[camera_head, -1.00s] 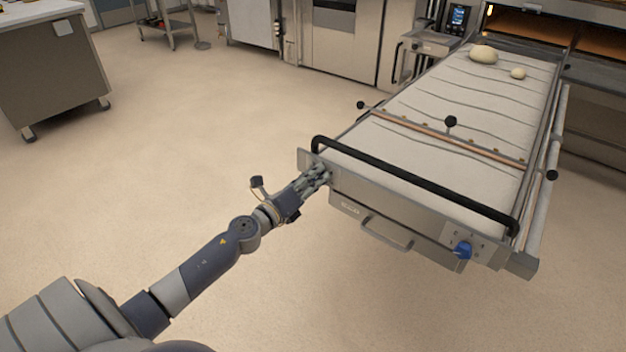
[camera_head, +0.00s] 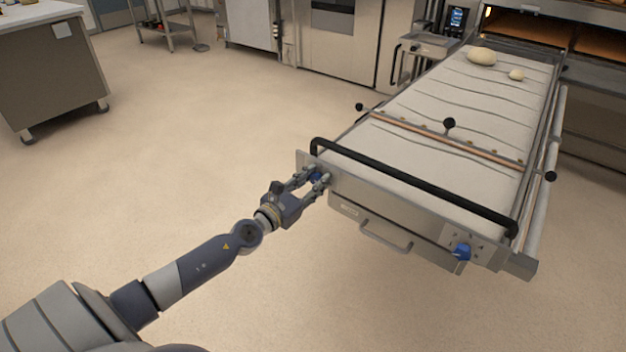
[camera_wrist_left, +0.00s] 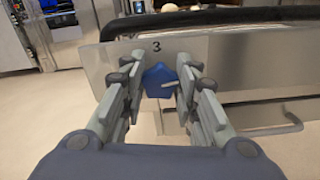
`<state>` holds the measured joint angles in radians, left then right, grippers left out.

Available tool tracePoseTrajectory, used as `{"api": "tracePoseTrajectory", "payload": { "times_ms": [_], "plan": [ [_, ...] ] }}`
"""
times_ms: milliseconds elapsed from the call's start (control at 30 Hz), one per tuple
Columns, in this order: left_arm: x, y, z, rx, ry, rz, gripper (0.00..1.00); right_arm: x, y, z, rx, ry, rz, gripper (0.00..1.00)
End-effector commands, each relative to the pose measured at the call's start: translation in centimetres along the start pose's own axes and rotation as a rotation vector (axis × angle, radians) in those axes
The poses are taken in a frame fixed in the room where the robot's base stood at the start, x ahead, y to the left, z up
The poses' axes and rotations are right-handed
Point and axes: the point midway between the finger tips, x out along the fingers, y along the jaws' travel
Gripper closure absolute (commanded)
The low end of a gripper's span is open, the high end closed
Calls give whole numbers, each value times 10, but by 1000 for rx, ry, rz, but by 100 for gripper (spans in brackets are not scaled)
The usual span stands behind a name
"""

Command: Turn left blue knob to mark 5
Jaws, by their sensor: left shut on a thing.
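The left blue knob (camera_head: 316,176) is on the left end of the loader's steel front panel. In the left wrist view the knob (camera_wrist_left: 158,83) has a pale pointer line lying nearly sideways toward the right, and a mark 3 is printed above it. Other marks are not readable here. My left gripper (camera_head: 319,175) has its fingers on either side of the knob, shut on it; the left wrist view shows the gripper (camera_wrist_left: 161,76) from behind. My right gripper is not in view.
A second blue knob (camera_head: 462,251) sits at the panel's right end. A black bar handle (camera_head: 415,188) runs above the panel, and a metal pull handle (camera_head: 386,238) is below. Two dough pieces lie on the loader's far end. The floor to the left is open.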

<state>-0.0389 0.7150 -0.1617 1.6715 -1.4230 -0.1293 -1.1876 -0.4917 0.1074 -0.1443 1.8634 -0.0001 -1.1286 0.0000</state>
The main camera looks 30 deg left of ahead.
Motion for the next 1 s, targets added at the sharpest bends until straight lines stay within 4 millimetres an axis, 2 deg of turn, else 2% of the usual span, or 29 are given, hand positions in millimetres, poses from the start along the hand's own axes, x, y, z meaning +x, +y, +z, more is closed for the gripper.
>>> {"api": "tracePoseTrajectory", "payload": {
  "times_ms": [600, 1000],
  "plan": [
    [0, -2, 0, 528, 2, -2, 96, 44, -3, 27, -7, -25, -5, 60],
    [0, -3, -2, 675, 3, -2, 96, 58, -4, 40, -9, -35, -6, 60]
  ]
}}
